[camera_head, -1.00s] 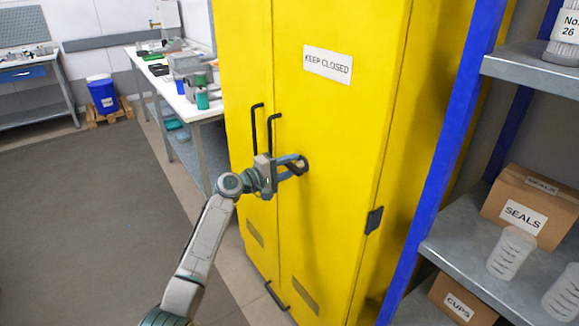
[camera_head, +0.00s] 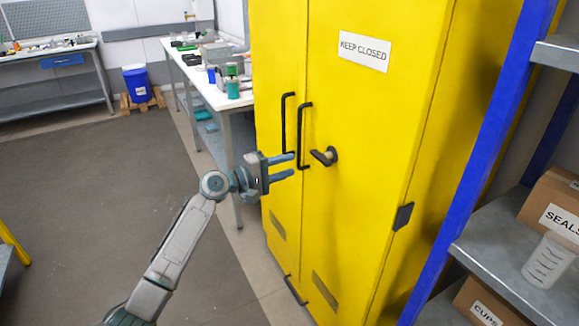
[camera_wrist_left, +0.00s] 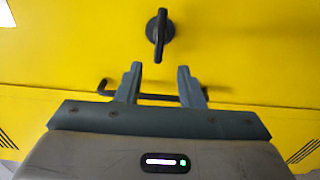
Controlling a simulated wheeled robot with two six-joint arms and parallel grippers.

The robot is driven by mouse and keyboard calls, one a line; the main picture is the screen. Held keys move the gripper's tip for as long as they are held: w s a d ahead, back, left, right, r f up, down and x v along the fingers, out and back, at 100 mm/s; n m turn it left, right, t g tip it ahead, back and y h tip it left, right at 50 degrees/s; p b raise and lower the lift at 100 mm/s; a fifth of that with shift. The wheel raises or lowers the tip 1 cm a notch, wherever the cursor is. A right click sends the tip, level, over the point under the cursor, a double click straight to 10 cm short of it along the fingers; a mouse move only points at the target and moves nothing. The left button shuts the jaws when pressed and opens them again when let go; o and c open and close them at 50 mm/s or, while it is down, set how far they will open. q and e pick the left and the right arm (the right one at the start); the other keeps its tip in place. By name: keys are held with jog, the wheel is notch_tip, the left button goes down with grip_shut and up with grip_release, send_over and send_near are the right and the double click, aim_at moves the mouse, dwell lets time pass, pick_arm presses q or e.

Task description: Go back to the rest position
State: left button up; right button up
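My left gripper (camera_head: 292,166) is open and empty in front of the yellow cabinet (camera_head: 375,130), left of the dark turn handle (camera_head: 325,156) and apart from it. In the left wrist view, the gripper's two fingers (camera_wrist_left: 158,82) are spread, with the turn handle (camera_wrist_left: 159,33) beyond their tips. A black bar handle (camera_wrist_left: 158,97) shows behind the fingers there. In the head view, two vertical black bar handles (camera_head: 287,122) sit on the closed cabinet doors. My right gripper is not in view.
A white workbench (camera_head: 215,92) is behind the cabinet on the left. A blue bin (camera_head: 137,84) stands on a pallet. The grey floor (camera_head: 80,190) on the left is open.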

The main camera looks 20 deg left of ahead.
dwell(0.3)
pick_arm(q)
jog(key=s+a+f+g+y, duration=0.1)
jog(key=s+a+f+y, duration=0.1)
jog(key=f, duration=0.9)
jog(key=s+a+f+g+y, duration=0.1)
jog(key=s+f+y, duration=0.15)
jog(key=f, duration=0.85)
jog(key=s+a+f+g+y, duration=0.1)
jog(key=a+f+y, duration=0.15)
jog(key=f, duration=0.85)
jog(key=s+f+m+g+y, duration=0.1)
jog(key=s+f+m+g, duration=0.1)
jog(key=s+f, duration=0.75)
jog(key=s+f+m+g+y, duration=0.15)
jog(key=s+f, duration=0.45)
jog(key=f, duration=0.6)
jog(key=s+d+f+m+g, duration=0.1)
jog(key=s+f, duration=0.4)
jog(key=s, duration=0.7)
jog(key=s+d+f+m+g+y, duration=0.1)
jog(key=s+f, duration=0.5)
jog(key=s, duration=0.7)
jog(key=s+d+f+m+g+y, duration=0.1)
jog(key=s+f+m+g, duration=0.3)
jog(key=s, duration=0.8)
notch_tip(320, 180, down, 2)
jog(key=shift+s+d+f+m, duration=0.25)
jog(key=shift+s+d+m, duration=0.1)
jog(key=shift+d+m, duration=0.45)
